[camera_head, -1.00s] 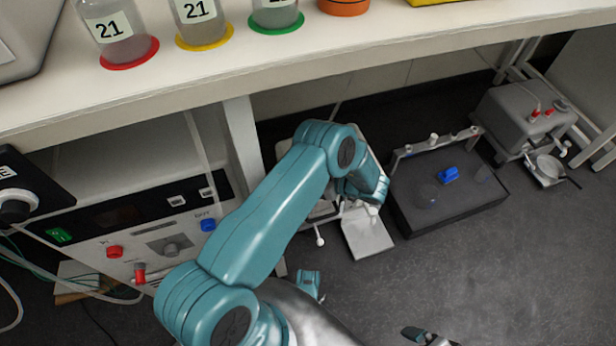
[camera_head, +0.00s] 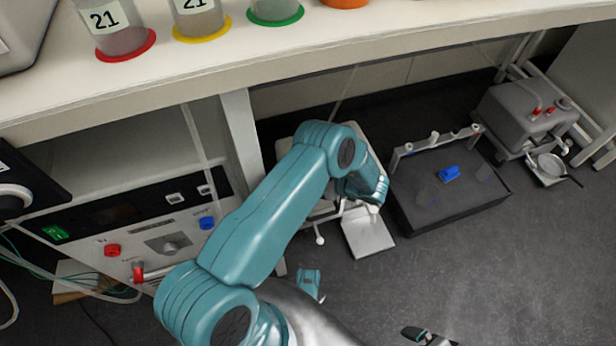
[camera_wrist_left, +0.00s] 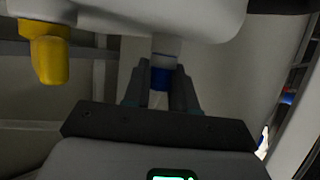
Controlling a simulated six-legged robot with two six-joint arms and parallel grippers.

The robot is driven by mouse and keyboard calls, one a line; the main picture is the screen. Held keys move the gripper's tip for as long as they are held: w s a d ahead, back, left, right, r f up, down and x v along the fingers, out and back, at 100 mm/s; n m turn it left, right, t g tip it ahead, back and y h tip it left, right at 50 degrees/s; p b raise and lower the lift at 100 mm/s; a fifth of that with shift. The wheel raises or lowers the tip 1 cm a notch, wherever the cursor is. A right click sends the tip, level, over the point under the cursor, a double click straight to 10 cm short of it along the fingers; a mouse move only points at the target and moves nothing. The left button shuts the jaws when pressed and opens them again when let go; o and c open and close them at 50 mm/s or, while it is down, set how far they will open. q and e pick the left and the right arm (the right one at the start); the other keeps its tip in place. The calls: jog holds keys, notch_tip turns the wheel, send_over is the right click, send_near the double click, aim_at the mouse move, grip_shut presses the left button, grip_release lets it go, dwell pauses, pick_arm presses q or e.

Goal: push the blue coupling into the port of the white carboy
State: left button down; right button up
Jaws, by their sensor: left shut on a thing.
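In the left wrist view, my left gripper (camera_wrist_left: 160,88) is shut on the blue coupling (camera_wrist_left: 160,77), a short blue collar between its two dark fingers. The pale body of the white carboy (camera_wrist_left: 160,15) fills the top of that view. Its port (camera_wrist_left: 167,50), a short grey-white stub, points down directly above the coupling. The coupling's upper end appears to meet the stub; I cannot tell how deeply they are joined. In the head view, my left gripper is hidden behind my teal wrist.
A yellow cap (camera_wrist_left: 49,58) hangs from the carboy's underside, left of the gripper. In the head view, a white bench (camera_head: 330,52) overhangs the space. A dark box (camera_head: 450,205) with a blue part (camera_head: 449,174) stands right of my arm, and a white plate (camera_head: 368,232) lies below my wrist.

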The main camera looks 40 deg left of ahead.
pick_arm(q)
jog(key=c, duration=0.8)
grip_release()
jog(key=p+v, duration=0.3)
jog(key=v, duration=1.3)
jog(key=shift+d, duration=0.2)
